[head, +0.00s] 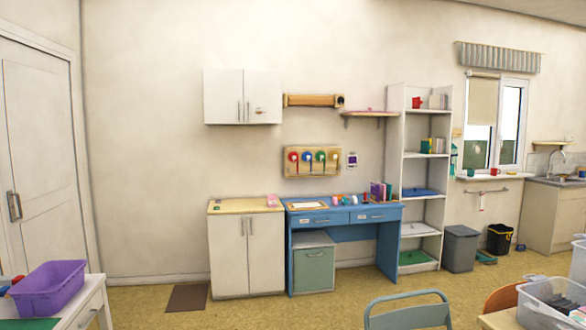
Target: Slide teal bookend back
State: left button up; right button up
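I cannot make out a teal bookend for certain at this distance. A short row of upright books (380,192) stands at the right end of the blue desk (325,226), and any bookend beside them is too small to tell. Green-covered books (433,146) stand on a shelf of the tall white bookcase (396,180). Neither of my grippers is in view.
A white cabinet (246,256) stands left of the desk. Grey and black bins (460,249) (499,239) stand right of the bookcase. A grey-green chair (407,317), a clear bin (549,303) and a purple tub (47,289) are nearer. Open floor lies before the desk.

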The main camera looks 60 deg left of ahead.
aim_at(425, 146)
jog(key=u, duration=1.65)
